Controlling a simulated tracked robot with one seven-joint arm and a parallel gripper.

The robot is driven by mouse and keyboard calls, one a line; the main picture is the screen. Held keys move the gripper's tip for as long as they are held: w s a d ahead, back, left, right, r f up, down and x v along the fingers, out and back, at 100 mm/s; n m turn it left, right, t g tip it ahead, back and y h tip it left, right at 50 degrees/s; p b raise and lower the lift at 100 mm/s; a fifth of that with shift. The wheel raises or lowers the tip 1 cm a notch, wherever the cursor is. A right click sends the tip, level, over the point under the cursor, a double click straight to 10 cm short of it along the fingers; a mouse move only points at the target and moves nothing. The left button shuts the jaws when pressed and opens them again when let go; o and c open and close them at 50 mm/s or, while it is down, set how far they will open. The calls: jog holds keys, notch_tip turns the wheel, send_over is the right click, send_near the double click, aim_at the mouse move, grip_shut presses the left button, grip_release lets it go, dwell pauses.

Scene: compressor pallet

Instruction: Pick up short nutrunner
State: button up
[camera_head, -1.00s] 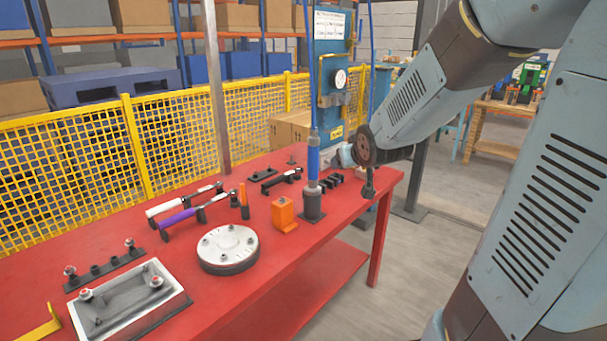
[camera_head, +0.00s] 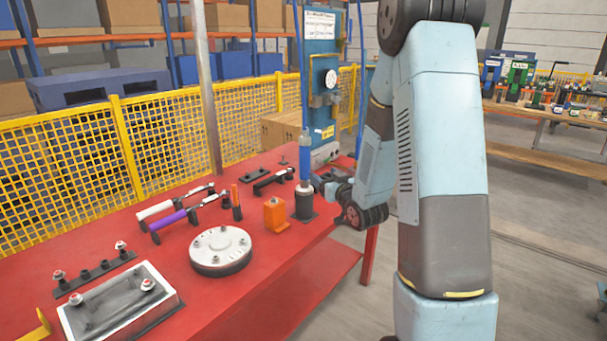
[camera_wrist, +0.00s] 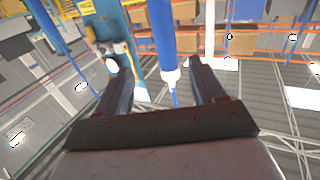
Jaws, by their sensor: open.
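The short nutrunner (camera_head: 304,158) appears to be the blue upright cylinder standing in a dark holder (camera_head: 303,204) at the table's right end. A blue hose rises from its top. In the wrist view, which is upside down, the nutrunner (camera_wrist: 160,38) shows between the lines of my two fingers, in front of the tips. My gripper (camera_head: 322,183) is just right of the nutrunner, partly hidden by my wrist in the head view. In the wrist view my gripper (camera_wrist: 155,66) is open with nothing held. Contact with the nutrunner cannot be told.
An orange block (camera_head: 275,215) stands left of the holder. A round silver flange (camera_head: 220,248), wrenches (camera_head: 175,215) and a grey tray (camera_head: 120,305) lie on the red table (camera_head: 265,290). A blue panel post (camera_head: 322,70) and yellow fence (camera_head: 160,140) stand behind.

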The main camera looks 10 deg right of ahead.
aim_at(307, 166)
jog(key=w, duration=0.2)
jog(key=w+a, duration=0.1)
jog(key=w, duration=0.5)
jog(key=shift+w+a, duration=0.1)
jog(key=shift+a, duration=0.2)
jog(key=w, duration=0.1)
jog(key=w+a, duration=0.1)
jog(key=w, duration=0.1)
jog(key=shift+w+a+f, duration=0.25)
jog(key=shift+w+f, duration=0.15)
jog(key=shift+w+a, duration=0.1)
jog(key=shift+w, duration=0.45)
grip_shut()
jog(key=shift+r, duration=0.1)
